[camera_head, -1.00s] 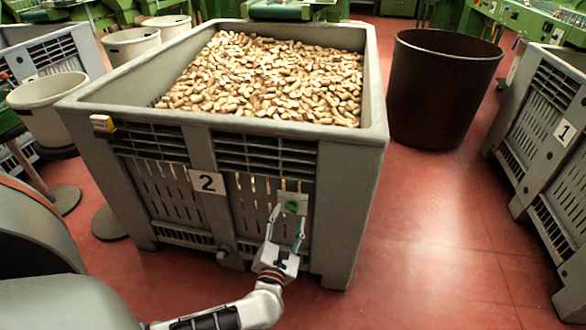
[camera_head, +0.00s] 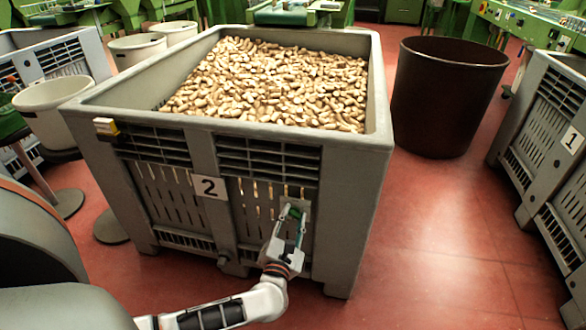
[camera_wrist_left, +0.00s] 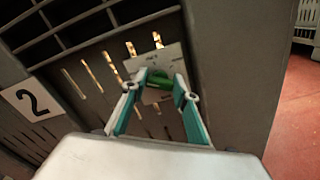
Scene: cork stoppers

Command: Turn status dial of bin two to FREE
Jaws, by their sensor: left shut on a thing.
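Bin two is a large grey slatted crate (camera_head: 345,195) full of cork stoppers (camera_head: 270,80), with a white "2" label (camera_head: 209,187) on its front. The status dial is a green knob (camera_wrist_left: 158,79) on a pale plate (camera_wrist_left: 170,57) fixed to the bin's front, right of the label. My left gripper (camera_wrist_left: 160,84) is shut on the knob, with a fingertip on each side. In the head view the left gripper (camera_head: 294,214) is rolled and hides most of the dial. The plate's markings are too small and blurred to read. My right gripper is not in view.
A dark brown round tub (camera_head: 447,95) stands right of bin two. Another grey crate labelled "1" (camera_head: 530,150) stands at the far right. White buckets (camera_head: 50,105) are at the left.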

